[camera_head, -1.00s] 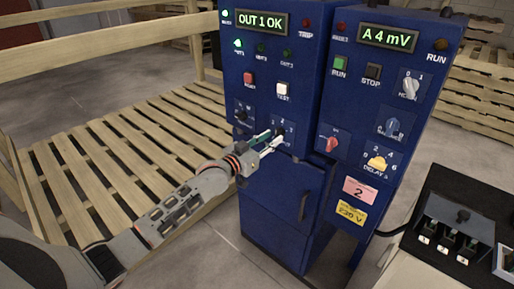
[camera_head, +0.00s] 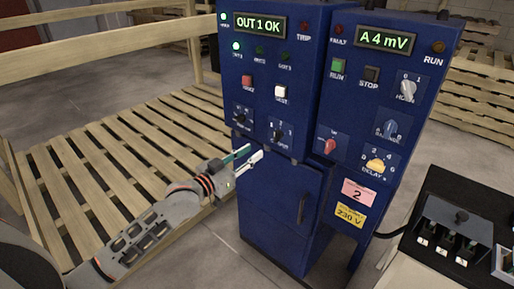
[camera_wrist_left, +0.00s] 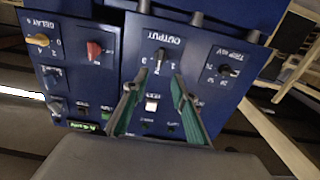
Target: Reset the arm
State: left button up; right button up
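My left gripper (camera_head: 254,152) is in front of the left blue cabinet (camera_head: 270,65), below and left of the OUTPUT knob (camera_head: 278,134). Its two fingers are apart with nothing between the tips. In the left wrist view the open fingers (camera_wrist_left: 158,84) point at the panel, and the OUTPUT knob (camera_wrist_left: 159,59) shows beyond the tips, not touched. The left display (camera_head: 259,22) reads OUT 1 OK, and a green lamp (camera_head: 236,45) is lit. My right gripper is not in view.
A right blue cabinet (camera_head: 357,100) with a display reading A 4 mV stands beside the left one. A wooden pallet (camera_head: 110,160) lies on the floor at left, with a wooden rail (camera_head: 100,42) behind. A dark switch box (camera_head: 455,230) sits at lower right.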

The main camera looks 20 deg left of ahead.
pick_arm(q)
jog(key=s+d+f+g+y, duration=0.1)
jog(key=s+d+f+g, duration=0.2)
jog(key=s+f, duration=1.1)
jog(key=s+d+f+g+y, duration=0.2)
jog(key=s+d+f+g, duration=0.1)
jog(key=s+f, duration=1.2)
jog(key=shift+s+d, duration=0.4)
jog(key=shift+s, duration=0.75)
